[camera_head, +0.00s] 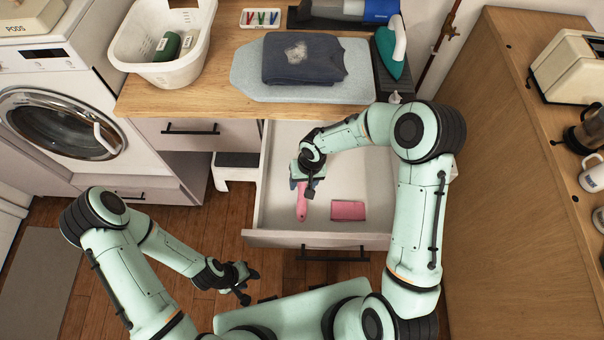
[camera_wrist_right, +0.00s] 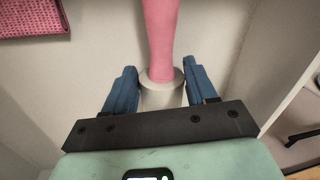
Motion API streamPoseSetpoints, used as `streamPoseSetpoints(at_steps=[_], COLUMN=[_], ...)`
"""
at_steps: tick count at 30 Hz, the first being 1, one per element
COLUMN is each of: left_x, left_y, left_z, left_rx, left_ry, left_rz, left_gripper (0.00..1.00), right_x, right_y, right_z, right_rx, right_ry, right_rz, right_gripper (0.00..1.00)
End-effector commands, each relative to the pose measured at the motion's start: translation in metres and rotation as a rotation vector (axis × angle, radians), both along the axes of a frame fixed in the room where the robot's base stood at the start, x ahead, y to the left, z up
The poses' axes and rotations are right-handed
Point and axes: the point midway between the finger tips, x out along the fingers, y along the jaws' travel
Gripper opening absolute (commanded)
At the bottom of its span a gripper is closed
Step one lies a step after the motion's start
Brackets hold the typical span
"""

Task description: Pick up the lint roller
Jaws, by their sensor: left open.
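The lint roller lies in the open drawer (camera_head: 350,228), its pink handle (camera_head: 301,208) pointing toward the drawer front. In the right wrist view the pink handle (camera_wrist_right: 160,40) runs away from me and the pale roll (camera_wrist_right: 162,92) sits between two blue fingers. My right gripper (camera_head: 299,184) is down in the drawer at the roller's far end, with a finger on each side of the roll (camera_wrist_right: 161,80). Whether both fingers press on it I cannot tell. My left gripper (camera_head: 248,284) is open and empty, outside the drawer to the lower left.
A pink patterned item (camera_head: 348,210) lies in the drawer right of the roller. Above is a counter (camera_head: 200,95) with an ironing pad (camera_head: 255,75), folded dark cloth (camera_head: 303,60), iron (camera_head: 391,52) and laundry basket (camera_head: 140,45).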

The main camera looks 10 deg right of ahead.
Motion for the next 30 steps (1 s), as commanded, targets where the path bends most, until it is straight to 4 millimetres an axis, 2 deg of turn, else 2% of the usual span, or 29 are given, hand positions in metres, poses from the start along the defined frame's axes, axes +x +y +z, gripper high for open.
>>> streamPoseSetpoints(at_steps=[11, 17, 23, 30], left_x=[0.0, 0.001, 0.004, 0.009], left_y=[0.0, 0.0, 0.0, 0.0], left_z=[0.0, 0.001, 0.004, 0.009], left_rx=[0.0, 0.0, -0.001, 0.0], left_ry=[0.0, -0.001, -0.005, -0.01], left_rz=[0.0, -0.001, 0.0, 0.0], left_gripper=[0.43, 0.43, 0.43, 0.43], right_x=[0.0, 0.001, 0.002, 0.002], right_y=[0.0, 0.0, 0.0, 0.0], right_z=[0.003, 0.021, 0.066, 0.137], right_rx=[0.0, 0.0, 0.0, 0.0], right_ry=[-0.001, -0.004, -0.008, -0.009], right_rz=[0.0, 0.0, -0.001, -0.001], right_gripper=[0.23, 0.23, 0.23, 0.23])
